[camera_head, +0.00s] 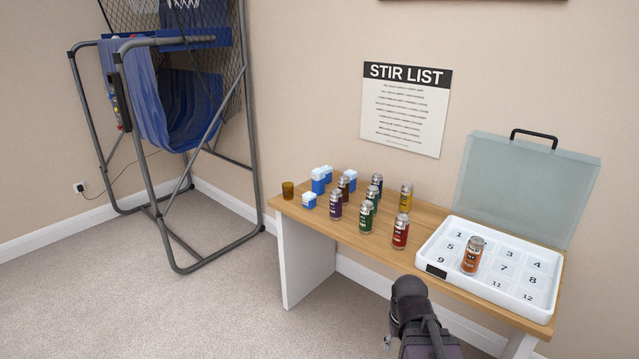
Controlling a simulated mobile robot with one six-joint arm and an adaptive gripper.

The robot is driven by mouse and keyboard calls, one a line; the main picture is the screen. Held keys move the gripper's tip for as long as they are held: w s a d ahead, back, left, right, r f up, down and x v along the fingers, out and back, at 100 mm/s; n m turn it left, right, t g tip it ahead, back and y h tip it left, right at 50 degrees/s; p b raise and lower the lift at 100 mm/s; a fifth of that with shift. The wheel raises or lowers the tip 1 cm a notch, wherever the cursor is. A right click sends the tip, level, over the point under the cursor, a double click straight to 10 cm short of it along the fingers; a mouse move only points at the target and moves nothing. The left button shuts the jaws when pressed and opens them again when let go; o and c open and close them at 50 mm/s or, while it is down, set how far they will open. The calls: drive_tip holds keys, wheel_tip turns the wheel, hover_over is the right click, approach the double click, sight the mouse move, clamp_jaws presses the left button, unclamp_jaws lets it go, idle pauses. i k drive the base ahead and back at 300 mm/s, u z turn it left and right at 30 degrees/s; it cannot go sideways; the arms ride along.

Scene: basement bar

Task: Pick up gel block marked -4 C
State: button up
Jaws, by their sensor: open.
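Several small blue-and-white blocks stand at the left end of the wooden table, and their markings are too small to read, so I cannot tell which is marked -4 C. One low block (309,201) lies nearest the front edge. A taller block (318,181) stands behind it, and another (329,176) is partly hidden behind that one. A dark part of my arm shows at the bottom, in front of the table and well to the right of the blocks. No gripper fingers can be made out.
A small amber cup (288,190) stands left of the blocks. Several cans, including a purple one (335,205) and a red one (401,231), stand close to their right. A white numbered tray (447,250) with an open lid holds an orange can (472,256).

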sight(318, 174)
drive_tip(key=u, duration=0.05)
drive_tip(key=i, duration=1)
drive_tip(key=z, duration=0.05)
